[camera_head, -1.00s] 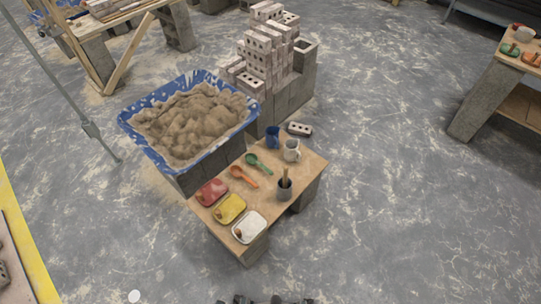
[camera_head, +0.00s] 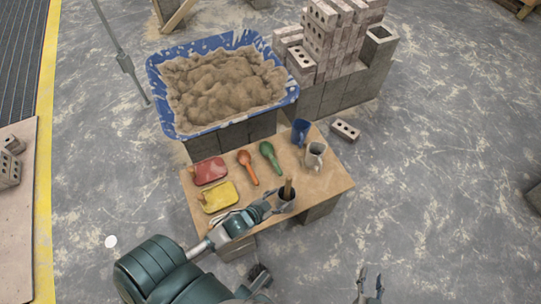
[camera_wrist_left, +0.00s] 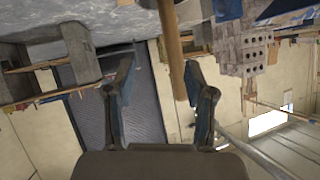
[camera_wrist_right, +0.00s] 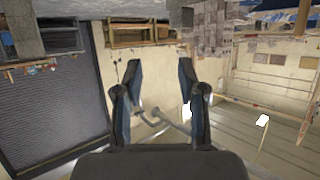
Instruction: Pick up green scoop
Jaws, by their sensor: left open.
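The green scoop (camera_head: 270,157) lies on the small wooden table in the head view, right of the orange scoop (camera_head: 247,167) and below the blue mug. In the left wrist view the jaws (camera_wrist_left: 160,75) are open, with a wooden handle (camera_wrist_left: 172,50) beside the right finger. My right gripper (camera_head: 370,286) is open and empty, off the table; it also shows in the right wrist view (camera_wrist_right: 160,80).
The table (camera_head: 325,187) also holds a red tray (camera_head: 211,170), a yellow tray (camera_head: 220,197), a white mug (camera_head: 316,155) and a blue mug (camera_head: 301,131). My left arm partly covers a white tray. A blue tub (camera_head: 160,112) of mortar and a brick stack (camera_head: 335,50) stand behind.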

